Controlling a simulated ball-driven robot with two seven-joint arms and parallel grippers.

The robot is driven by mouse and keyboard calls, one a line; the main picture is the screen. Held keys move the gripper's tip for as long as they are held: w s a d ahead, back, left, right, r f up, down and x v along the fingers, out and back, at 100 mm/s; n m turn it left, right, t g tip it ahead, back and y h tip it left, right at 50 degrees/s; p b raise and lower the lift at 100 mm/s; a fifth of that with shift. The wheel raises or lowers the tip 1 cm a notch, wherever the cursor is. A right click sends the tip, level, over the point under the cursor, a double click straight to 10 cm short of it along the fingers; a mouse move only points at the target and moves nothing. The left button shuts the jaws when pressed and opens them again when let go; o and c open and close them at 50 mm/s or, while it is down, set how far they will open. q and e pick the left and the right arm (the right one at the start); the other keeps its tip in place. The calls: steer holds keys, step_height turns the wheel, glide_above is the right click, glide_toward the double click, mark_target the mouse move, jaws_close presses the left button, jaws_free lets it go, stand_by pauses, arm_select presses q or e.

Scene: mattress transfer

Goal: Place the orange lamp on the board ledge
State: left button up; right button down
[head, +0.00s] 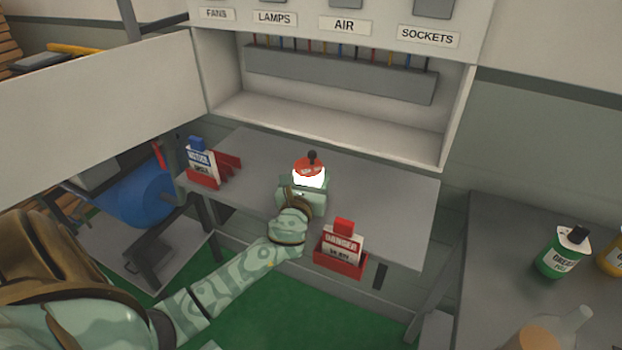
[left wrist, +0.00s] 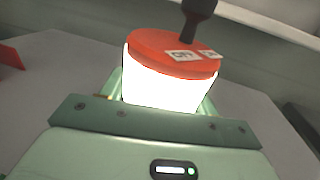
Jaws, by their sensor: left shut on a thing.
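The orange lamp (head: 310,165) has an orange-red top, a black knob and a glowing white body. My left gripper (head: 303,188) is shut around its white body and holds it upright. In the left wrist view the lamp (left wrist: 170,70) sits between the fingers, its lower part hidden by the gripper. The lamp is over the grey ledge (head: 385,195) below the board (head: 335,107); I cannot tell whether it touches the surface. My right gripper is not in view.
A red holder with a blue-topped notice tag (head: 202,160) stands at the ledge's left end. A red danger-tag holder (head: 340,245) is at its front edge, right of my arm. The ledge's right part is clear. A green bottle (head: 563,252) stands on the right-hand bench (head: 500,240).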

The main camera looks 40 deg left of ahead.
arm_select(q)
steer(key=o, duration=1.2)
steer(key=shift+f, duration=0.1)
steer(key=shift+o, duration=0.2)
steer(key=shift+s+d+r, duration=0.1)
steer(key=shift+s+r, duration=0.05)
steer(key=shift+r, duration=0.05)
steer(key=p+v, duration=0.1)
steer(key=v, duration=1)
steer(key=shift+s, duration=0.35)
steer(key=shift+d, duration=0.15)
